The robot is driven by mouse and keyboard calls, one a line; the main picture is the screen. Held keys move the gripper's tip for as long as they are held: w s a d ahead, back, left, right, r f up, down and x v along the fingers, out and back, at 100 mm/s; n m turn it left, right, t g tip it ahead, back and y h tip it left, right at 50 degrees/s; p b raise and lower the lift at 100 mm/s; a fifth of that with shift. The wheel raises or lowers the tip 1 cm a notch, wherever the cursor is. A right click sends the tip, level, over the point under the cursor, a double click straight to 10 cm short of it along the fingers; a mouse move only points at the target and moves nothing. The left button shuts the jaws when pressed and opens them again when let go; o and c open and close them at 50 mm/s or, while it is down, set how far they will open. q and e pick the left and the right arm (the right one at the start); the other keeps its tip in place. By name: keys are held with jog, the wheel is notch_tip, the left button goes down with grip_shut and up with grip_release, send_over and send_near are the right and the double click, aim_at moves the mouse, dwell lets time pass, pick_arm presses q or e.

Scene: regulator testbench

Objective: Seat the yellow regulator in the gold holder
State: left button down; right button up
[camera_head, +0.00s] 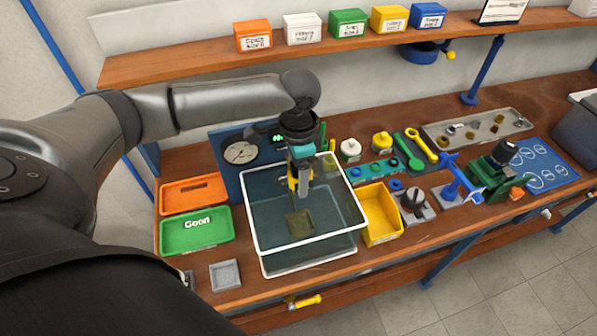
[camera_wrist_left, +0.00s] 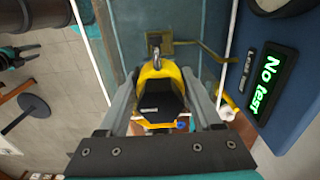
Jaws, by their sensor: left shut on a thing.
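The yellow regulator (camera_wrist_left: 163,92) is between the fingers of my left gripper (camera_head: 302,185), which is shut on it. It has a dark face and a metal stem in the left wrist view. My left gripper points down over the clear, white-rimmed tank (camera_head: 258,248). The gold holder (camera_head: 299,222) is a small square block at the bottom of the tank, below the gripper; it also shows beyond the regulator in the left wrist view (camera_wrist_left: 160,45). The regulator is above the holder and apart from it. My right gripper is not in view.
An orange tray (camera_head: 193,194) and a green tray (camera_head: 195,231) lie left of the tank. A yellow bin (camera_head: 380,213) stands close at its right. A blue panel with a gauge (camera_head: 240,152) and a lit display (camera_wrist_left: 273,82) is behind it. Tools and fittings crowd the bench's right.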

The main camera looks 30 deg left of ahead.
pick_arm(q)
jog(key=shift+f+p, duration=0.45)
jog(key=shift+f, duration=0.4)
dwell(1.1)
jog(key=shift+f+p, duration=0.3)
jog(key=shift+f, duration=0.7)
dwell(0.9)
jog(key=shift+f, duration=2.1)
dwell(2.0)
